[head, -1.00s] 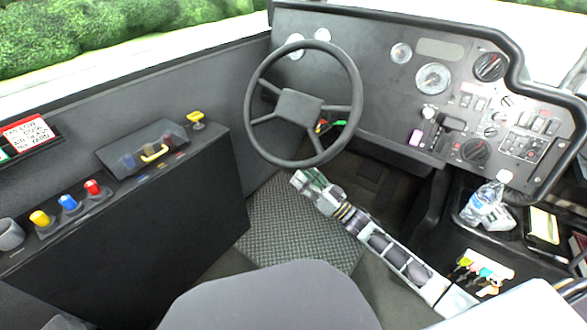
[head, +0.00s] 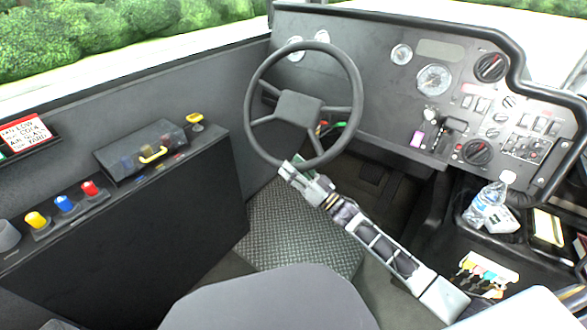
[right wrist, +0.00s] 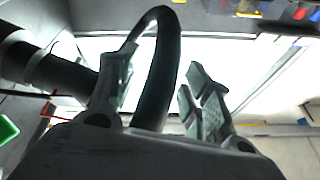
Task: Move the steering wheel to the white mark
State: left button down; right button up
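The steering wheel (head: 298,108) is black with a square hub and spokes, in front of the dashboard. My right gripper (head: 289,167) is at the lower part of its rim in the head view. In the right wrist view, the right gripper (right wrist: 160,80) is open, with the curved black rim (right wrist: 158,75) passing between its two fingers. A gap shows between the rim and the right-hand finger; I cannot tell whether the left-hand finger touches the rim. I cannot make out a white mark on or near the wheel. My left gripper is not in view.
The dashboard (head: 385,85) with gauges and switches is behind and right of the wheel. A side console (head: 120,215) with coloured knobs stands at the left. A seat (head: 270,300) is in front. A water bottle (head: 484,204) lies at the right.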

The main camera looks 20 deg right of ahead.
grip_shut()
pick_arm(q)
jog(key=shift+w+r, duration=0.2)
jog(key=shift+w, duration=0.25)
pick_arm(e)
jog(key=shift+f, duration=0.1)
jog(key=shift+w+d+f+n, duration=0.1)
jog(key=shift+w+f+n, duration=0.05)
jog(key=shift+f+n, duration=0.35)
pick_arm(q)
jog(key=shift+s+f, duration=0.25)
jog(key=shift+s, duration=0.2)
pick_arm(e)
jog(key=f, duration=0.3)
jog(key=shift+w+d, duration=0.25)
jog(key=shift+d, duration=0.1)
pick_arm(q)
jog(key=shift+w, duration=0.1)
